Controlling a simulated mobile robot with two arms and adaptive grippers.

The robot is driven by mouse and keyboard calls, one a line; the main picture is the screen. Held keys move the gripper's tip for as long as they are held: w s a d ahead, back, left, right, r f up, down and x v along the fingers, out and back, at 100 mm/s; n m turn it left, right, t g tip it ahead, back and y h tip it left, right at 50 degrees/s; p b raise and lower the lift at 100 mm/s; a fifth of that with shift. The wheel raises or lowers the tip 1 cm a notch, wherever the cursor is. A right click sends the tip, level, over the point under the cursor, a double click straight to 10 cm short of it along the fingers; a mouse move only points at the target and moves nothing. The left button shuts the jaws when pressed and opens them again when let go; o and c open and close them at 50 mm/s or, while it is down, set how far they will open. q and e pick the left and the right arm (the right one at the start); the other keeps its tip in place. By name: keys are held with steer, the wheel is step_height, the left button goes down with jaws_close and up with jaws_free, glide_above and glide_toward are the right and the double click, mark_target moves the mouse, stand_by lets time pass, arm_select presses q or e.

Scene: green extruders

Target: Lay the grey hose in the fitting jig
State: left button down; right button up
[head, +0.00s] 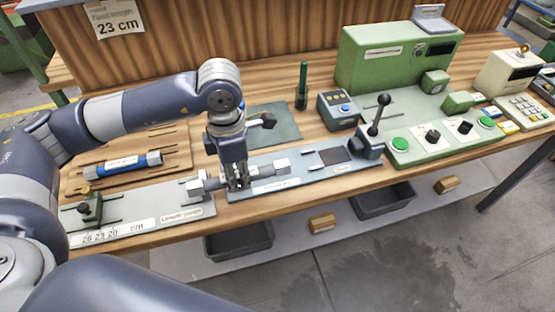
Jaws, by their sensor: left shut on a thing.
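My left gripper (237,184) points down and is shut on the grey hose (211,184). The hose lies sideways across the picture. One end is over the right end of the length gauge (150,198), the other over the left part of the fitting jig (312,178). The gripper hides the hose's middle, and I cannot tell whether the hose touches either plate. The jig is a flat blue-grey plate with a dark pad and a black-knobbed lever (375,122) at its right end. My right gripper is not in view.
A blue hose (124,163) lies on the wooden rack at left. A green marker-like post (302,87) and a small box with buttons (341,110) stand behind the jig. A large green machine (385,62) fills the back right. Dark bins (238,246) sit below the table's front edge.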

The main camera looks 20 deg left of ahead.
arm_select(q)
steer(key=w+d+p, duration=0.1)
steer(key=w+d, duration=0.1)
steer(key=w, duration=0.1)
steer(key=w+d+p, duration=0.1)
steer(key=w+d, duration=0.1)
steer(key=w, duration=0.1)
steer(key=w+d+f, duration=0.1)
steer(key=w+d, duration=0.1)
steer(key=w, duration=0.1)
steer(key=shift+w+d+p, duration=0.1)
steer(key=shift+w+p, duration=0.15)
steer(key=shift+p, duration=0.15)
steer(key=shift+w, duration=0.1)
steer(key=shift+d+f, duration=0.1)
steer(key=shift+f, duration=0.2)
step_height(320, 180, down, 2)
steer(key=shift+f+p, duration=0.1)
steer(key=shift+p, duration=0.65)
steer(key=shift+f, duration=0.35)
steer(key=shift+f, duration=0.1)
